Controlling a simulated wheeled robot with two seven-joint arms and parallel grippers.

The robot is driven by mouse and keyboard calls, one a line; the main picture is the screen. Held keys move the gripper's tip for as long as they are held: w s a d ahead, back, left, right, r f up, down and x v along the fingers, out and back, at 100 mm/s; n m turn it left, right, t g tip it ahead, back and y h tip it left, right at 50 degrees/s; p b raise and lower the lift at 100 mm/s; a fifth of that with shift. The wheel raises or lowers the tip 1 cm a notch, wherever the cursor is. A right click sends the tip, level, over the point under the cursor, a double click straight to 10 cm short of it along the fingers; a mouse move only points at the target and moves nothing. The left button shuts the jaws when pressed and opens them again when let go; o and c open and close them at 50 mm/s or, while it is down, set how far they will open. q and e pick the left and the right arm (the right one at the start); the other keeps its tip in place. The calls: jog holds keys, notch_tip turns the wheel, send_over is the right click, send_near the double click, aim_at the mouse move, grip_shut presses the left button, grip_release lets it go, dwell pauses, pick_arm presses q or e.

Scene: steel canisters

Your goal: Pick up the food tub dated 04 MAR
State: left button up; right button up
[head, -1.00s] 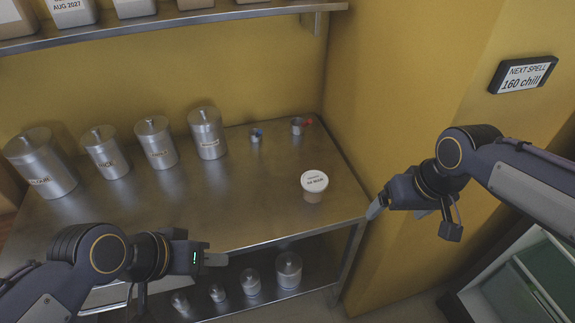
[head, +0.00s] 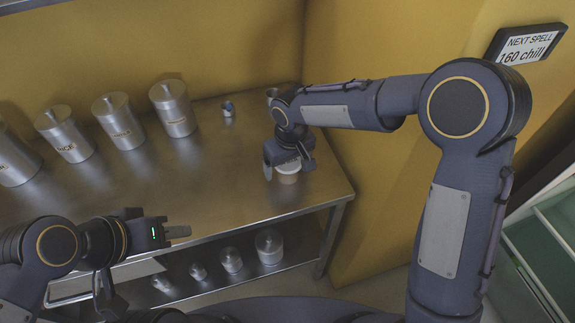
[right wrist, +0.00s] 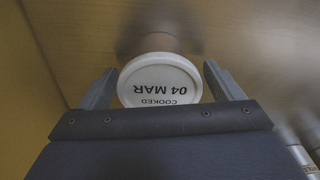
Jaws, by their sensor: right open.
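The food tub (head: 288,172) stands upright on the steel counter (head: 230,200) near its right end. Its white lid (right wrist: 160,82) reads COOKED 04 MAR, upside down in the right wrist view. My right gripper (head: 287,166) is at the tub from above, and its arm hides part of the lid in the head view. In the right wrist view the two fingers (right wrist: 158,85) are open, one on each side of the lid, with small gaps. My left gripper (head: 178,232) is low in front of the counter, away from the tub; its jaw opening is unclear.
Several steel canisters (head: 173,108) stand along the back of the counter. A small cup (head: 228,109) stands left of my right gripper, and another (head: 272,93) is partly hidden behind my arm. Lidded containers (head: 269,246) sit on the lower shelf. A yellow wall (head: 375,190) rises at the right.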

jog(key=shift+f, duration=0.45)
jog(key=shift+c, duration=0.2)
jog(key=c, duration=1)
